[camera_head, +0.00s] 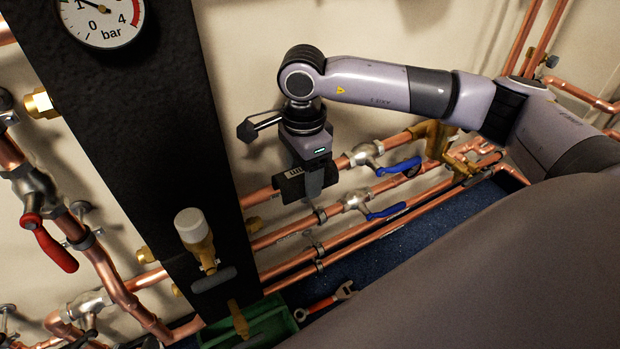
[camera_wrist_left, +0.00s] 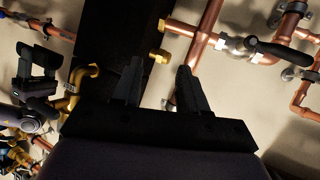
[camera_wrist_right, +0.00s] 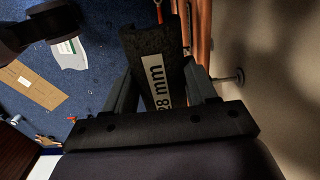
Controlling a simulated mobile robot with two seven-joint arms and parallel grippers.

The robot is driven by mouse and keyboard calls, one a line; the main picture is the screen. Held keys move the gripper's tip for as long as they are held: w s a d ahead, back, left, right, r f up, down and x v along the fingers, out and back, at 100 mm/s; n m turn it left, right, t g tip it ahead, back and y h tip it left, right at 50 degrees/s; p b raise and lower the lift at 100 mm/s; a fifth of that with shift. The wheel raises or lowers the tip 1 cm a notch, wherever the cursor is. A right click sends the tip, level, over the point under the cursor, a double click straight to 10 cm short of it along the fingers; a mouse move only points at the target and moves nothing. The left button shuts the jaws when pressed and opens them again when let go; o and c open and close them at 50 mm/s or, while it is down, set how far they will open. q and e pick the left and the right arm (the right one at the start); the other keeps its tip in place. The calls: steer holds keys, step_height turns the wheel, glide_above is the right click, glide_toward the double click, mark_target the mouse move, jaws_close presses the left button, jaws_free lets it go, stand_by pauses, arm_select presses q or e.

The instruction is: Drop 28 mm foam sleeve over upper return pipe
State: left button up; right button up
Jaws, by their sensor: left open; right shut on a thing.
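The black foam sleeve (camera_head: 291,187) has a white label that reads "28 mm" in the right wrist view (camera_wrist_right: 160,81). My right gripper (camera_head: 311,183) is shut on it and holds it at the upper copper pipe (camera_head: 262,196), just right of the black panel. In the right wrist view the sleeve stands up between the fingers (camera_wrist_right: 165,90). The gripper hides part of the pipe, and I cannot tell whether the sleeve is around it or only in front. My left gripper (camera_wrist_left: 160,85) is open and empty in the left wrist view, facing the black panel; the head view does not show it.
Blue-handled valves (camera_head: 385,212) sit on the pipes right of the gripper. A brass fitting with a white cap (camera_head: 194,230) juts from the black panel (camera_head: 140,120). A red-handled valve (camera_head: 52,245) is at left. A green tray (camera_head: 285,326) and a wrench (camera_head: 322,303) lie below.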

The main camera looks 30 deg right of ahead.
steer(key=w+b, duration=0.1)
steer(key=w, duration=0.2)
steer(key=w+f+b, duration=0.1)
steer(key=w, duration=0.1)
steer(key=shift+w+d+f, duration=0.1)
steer(key=shift+w+f, duration=0.05)
steer(key=shift+w, duration=0.25)
steer(key=shift+w+f+b, duration=0.1)
steer(key=shift+f+b, duration=0.2)
steer(key=shift+b, duration=0.05)
steer(key=shift+f+b, duration=0.7)
steer(key=shift+f, duration=0.5)
steer(key=shift+f+b, duration=0.55)
steer(key=shift+f, duration=0.45)
arm_select(q)
steer(key=shift+w+d+f+t+h, duration=0.25)
steer(key=shift+d+f+t+h, duration=0.2)
steer(key=shift+d+h, duration=0.35)
steer(key=shift+r, duration=0.15)
